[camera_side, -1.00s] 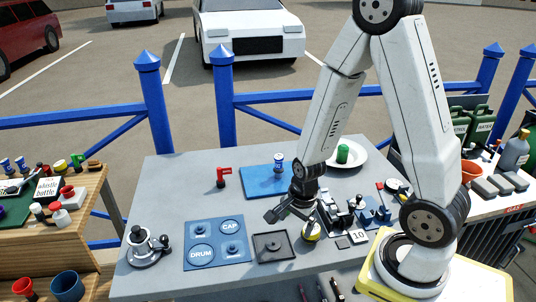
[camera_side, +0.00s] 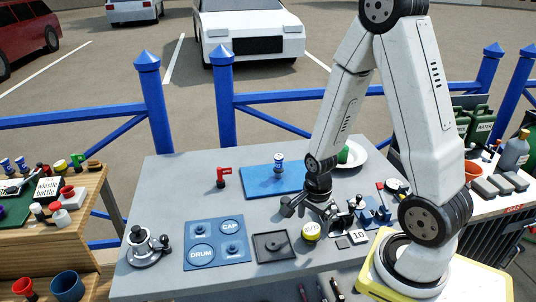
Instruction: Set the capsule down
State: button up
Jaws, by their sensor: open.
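My gripper (camera_side: 302,212) is open over the middle of the grey table, pointing down and to the left, with nothing seen between its fingers. A small round yellow-and-white piece (camera_side: 311,231) sits just in front of and below it, apart from the fingers as far as I can tell. No piece is clearly marked as the capsule; this may be it. A blue-and-white cylinder (camera_side: 278,163) stands upright on the blue mat (camera_side: 258,182).
A blue board (camera_side: 217,252) marked DRUM and CAP lies front left, beside a dark square tray (camera_side: 273,247). A metal press-like device (camera_side: 146,247) stands at the left. A red fitting (camera_side: 222,177) and a small black fixture (camera_side: 345,221) flank the middle.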

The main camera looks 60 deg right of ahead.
aim_at(311, 228)
jog(key=shift+f, duration=0.25)
jog(key=shift+f, duration=0.1)
jog(key=shift+w+f, duration=0.1)
jog(key=shift+f, duration=2.4)
jog(key=c, duration=1.2)
jog(key=shift+r, duration=0.1)
jog(key=shift+r, duration=4.9)
